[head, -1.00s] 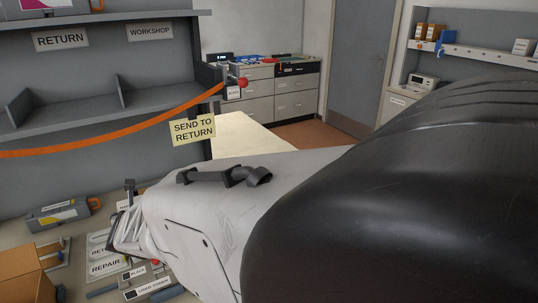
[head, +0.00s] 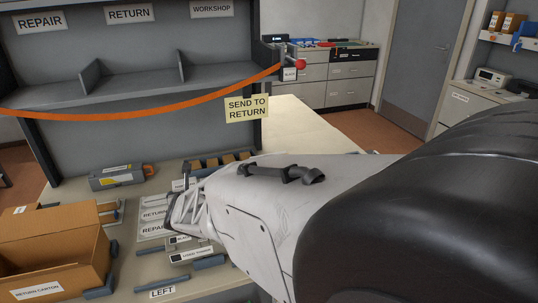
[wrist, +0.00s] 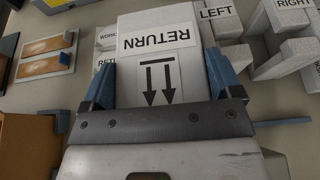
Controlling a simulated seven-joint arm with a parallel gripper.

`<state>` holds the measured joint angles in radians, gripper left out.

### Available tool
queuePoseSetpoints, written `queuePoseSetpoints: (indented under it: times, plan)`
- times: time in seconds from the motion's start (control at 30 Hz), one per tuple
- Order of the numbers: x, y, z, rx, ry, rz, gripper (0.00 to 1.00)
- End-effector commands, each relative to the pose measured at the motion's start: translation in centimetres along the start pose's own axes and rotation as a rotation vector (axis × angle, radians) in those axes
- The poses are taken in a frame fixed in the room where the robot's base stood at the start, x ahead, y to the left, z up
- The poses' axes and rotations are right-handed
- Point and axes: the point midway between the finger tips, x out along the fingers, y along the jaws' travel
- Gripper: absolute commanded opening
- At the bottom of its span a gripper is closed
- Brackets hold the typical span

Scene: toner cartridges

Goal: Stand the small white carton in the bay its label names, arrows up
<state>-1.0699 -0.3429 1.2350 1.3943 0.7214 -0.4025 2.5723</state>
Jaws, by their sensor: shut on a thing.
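My gripper (wrist: 160,85) is shut on a small white carton (wrist: 185,82), with one blue finger on each side of it. The carton's face reads RETURN, upside down in the wrist view, and its two black arrows point toward my gripper's palm. In the head view my gripper (head: 180,208) is low over the bench, and the carton cannot be made out there. The grey shelf (head: 140,88) behind has bays split by dividers, under the signs REPAIR (head: 40,22), RETURN (head: 130,14) and WORKSHOP (head: 212,9).
An orange strap (head: 150,112) sags across the shelf front, and a yellow SEND TO RETURN note (head: 247,108) hangs at its right. An open brown carton (head: 50,250) and a grey toner cartridge (head: 117,177) are on the bench. White LEFT and RIGHT blocks (wrist: 292,15) are near the held carton.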

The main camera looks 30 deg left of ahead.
Motion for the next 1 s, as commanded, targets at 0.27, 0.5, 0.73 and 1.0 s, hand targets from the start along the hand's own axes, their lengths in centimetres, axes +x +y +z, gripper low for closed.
queuePoseSetpoints:
  times: [0.27,0.5,0.73,1.0]
  plan:
    - [0.1,0.0,-0.1,0.0,-0.001,0.0,0.23]
    - [0.1,0.0,-0.3,0.0,0.0,0.0,1.0]
    - [0.1,0.0,-0.2,0.0,0.0,0.0,1.0]
    - [-0.9,0.0,0.1,0.0,0.0,0.0,1.0]
